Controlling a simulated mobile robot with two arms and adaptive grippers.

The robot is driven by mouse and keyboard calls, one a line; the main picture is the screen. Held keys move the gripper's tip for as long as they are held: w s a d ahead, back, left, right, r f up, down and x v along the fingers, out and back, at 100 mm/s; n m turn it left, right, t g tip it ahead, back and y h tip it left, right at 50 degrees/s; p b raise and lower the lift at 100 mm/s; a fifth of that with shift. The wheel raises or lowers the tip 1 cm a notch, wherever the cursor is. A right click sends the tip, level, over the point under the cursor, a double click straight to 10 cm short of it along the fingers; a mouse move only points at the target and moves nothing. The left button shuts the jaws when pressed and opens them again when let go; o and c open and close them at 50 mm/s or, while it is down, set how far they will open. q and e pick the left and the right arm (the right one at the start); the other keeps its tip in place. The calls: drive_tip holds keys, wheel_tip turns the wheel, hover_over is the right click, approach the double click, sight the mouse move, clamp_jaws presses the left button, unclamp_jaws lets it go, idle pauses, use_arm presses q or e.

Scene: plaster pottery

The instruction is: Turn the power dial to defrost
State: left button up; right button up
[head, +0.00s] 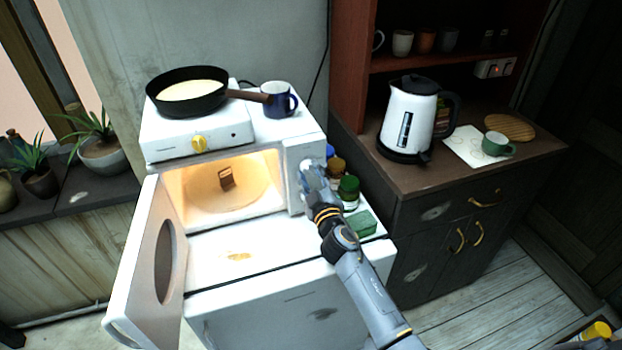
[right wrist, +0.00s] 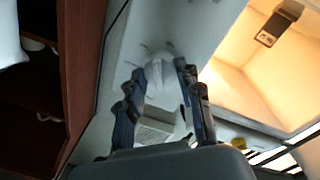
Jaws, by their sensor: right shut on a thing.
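The white microwave (head: 293,150) stands on a white cabinet with its door (head: 150,265) swung open to the left and its inside lit. My right gripper (head: 312,180) is at the control panel on the microwave's right side. In the right wrist view the fingers (right wrist: 160,95) are closed around the pale power dial (right wrist: 156,78), with faint marks on the panel around it. In the head view the gripper largely hides the dial, and I cannot read its setting. A small brown item (head: 227,178) is inside the microwave. My left gripper is not in view.
A hot plate (head: 165,140) with a frying pan (head: 190,103) and a dark blue mug (head: 278,101) stand on the microwave. Jars (head: 349,187) and a green box (head: 362,223) sit close to my right gripper. A kettle (head: 407,120) stands on the counter to the right.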

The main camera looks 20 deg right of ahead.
drive_tip(key=n+b, duration=0.1)
drive_tip(key=n, duration=0.3)
drive_tip(key=shift+f+n, duration=0.15)
drive_tip(key=shift+n, duration=0.25)
drive_tip(key=n+b, duration=0.1)
drive_tip(key=n, duration=0.4)
drive_tip(key=shift+y, duration=0.4)
drive_tip(key=n, duration=0.4)
drive_tip(key=shift+d+n+y, duration=0.1)
drive_tip(key=shift+n+y, duration=0.2)
drive_tip(key=shift+n, duration=0.1)
drive_tip(key=shift+n+p, duration=0.35)
drive_tip(key=shift+n, duration=1.95)
drive_tip(key=shift+f, duration=0.1)
drive_tip(key=o, duration=1.1)
drive_tip(key=shift+o, duration=0.2)
drive_tip(key=shift+s, duration=0.1)
